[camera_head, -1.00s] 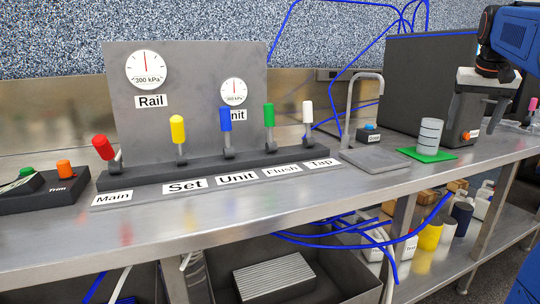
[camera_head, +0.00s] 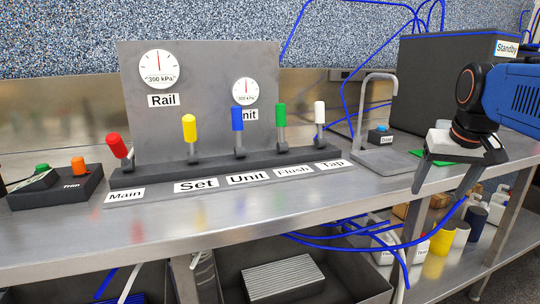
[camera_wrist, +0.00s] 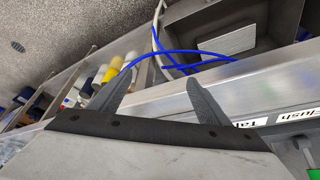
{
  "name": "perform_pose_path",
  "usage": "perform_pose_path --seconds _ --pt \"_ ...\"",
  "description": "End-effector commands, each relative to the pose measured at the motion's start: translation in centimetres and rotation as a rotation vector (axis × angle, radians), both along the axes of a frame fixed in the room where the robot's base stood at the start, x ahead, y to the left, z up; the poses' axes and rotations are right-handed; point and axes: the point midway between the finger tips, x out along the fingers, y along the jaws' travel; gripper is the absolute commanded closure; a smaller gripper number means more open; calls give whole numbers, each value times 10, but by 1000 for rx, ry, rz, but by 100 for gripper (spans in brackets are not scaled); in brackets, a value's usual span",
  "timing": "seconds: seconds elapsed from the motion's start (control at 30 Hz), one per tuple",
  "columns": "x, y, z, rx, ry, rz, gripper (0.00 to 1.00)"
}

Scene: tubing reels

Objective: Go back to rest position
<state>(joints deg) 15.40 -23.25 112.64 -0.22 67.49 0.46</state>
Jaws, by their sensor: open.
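My gripper (camera_head: 438,190) is at the right of the head view, in front of the bench's front edge, with its fingers pointing down. The fingers are spread apart and nothing is between them. In the wrist view my gripper (camera_wrist: 155,95) is also open and empty, with the bench edge and lower shelf beyond it. The arm covers part of the green mat (camera_head: 430,156); the striped cylinder seen on it before is hidden.
The steel bench (camera_head: 230,232) carries a lever panel with red (camera_head: 116,146), yellow (camera_head: 190,128), blue, green and white levers. A tap (camera_head: 366,110) and a dark "Standby" box (camera_head: 425,85) stand behind my gripper. Blue tubing (camera_head: 350,245) hangs below the bench edge.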

Motion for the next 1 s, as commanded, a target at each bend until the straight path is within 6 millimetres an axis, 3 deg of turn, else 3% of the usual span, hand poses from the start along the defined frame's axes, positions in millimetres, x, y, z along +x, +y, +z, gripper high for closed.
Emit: perform_pose_path --seconds 0.1,0.3,0.5,0.6,0.77,1.0 --pt "-34 32 -36 0 -1 61 30" --pt "-90 71 -101 -1 -5 155 30" --pt "-139 97 -163 -2 -9 236 30" --pt "-155 104 -184 -2 -10 261 30" --pt "-166 107 -200 -2 -11 279 30" --pt "-167 108 -201 -3 -10 280 30"
